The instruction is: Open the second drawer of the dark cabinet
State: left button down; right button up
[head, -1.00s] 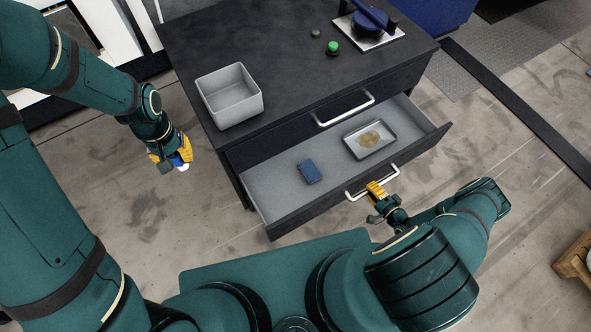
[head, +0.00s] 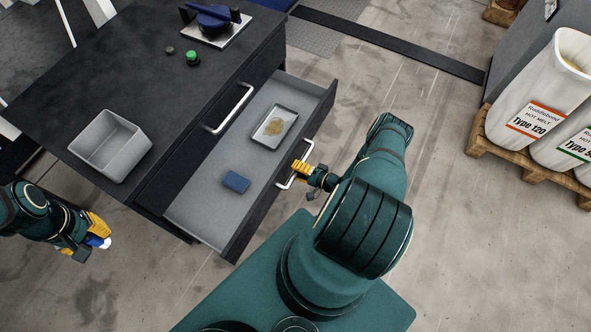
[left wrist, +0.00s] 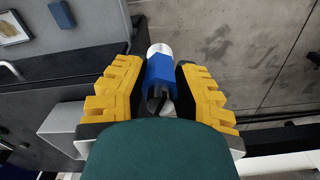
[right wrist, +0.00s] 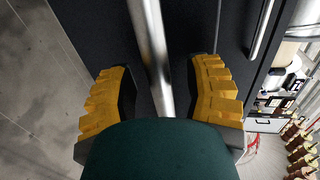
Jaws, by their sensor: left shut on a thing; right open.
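The dark cabinet (head: 95,60) is at the upper left of the head view. Its second drawer (head: 207,208) is pulled out, showing a grey inside; the top drawer above is shut. My right gripper (head: 303,171) is at the second drawer's bar handle (head: 286,184). In the right wrist view the handle bar (right wrist: 150,45) passes between the spread fingers (right wrist: 160,85), apart from both. My left gripper (head: 92,232) is off the cabinet's near left side, shut on a blue and white cylindrical thing (left wrist: 160,72).
The drawer holds a blue box (head: 236,182) and a tray (head: 274,127) with a yellowish patch. On the cabinet top are a grey bin (head: 110,147), a green button (head: 193,58) and a blue device (head: 213,17). White sacks (head: 533,95) stand on a pallet at right.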

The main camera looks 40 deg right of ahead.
jog(key=shift+s, duration=0.1)
jog(key=v, duration=1.1)
jog(key=shift+s+d, duration=0.15)
jog(key=shift+s, duration=0.2)
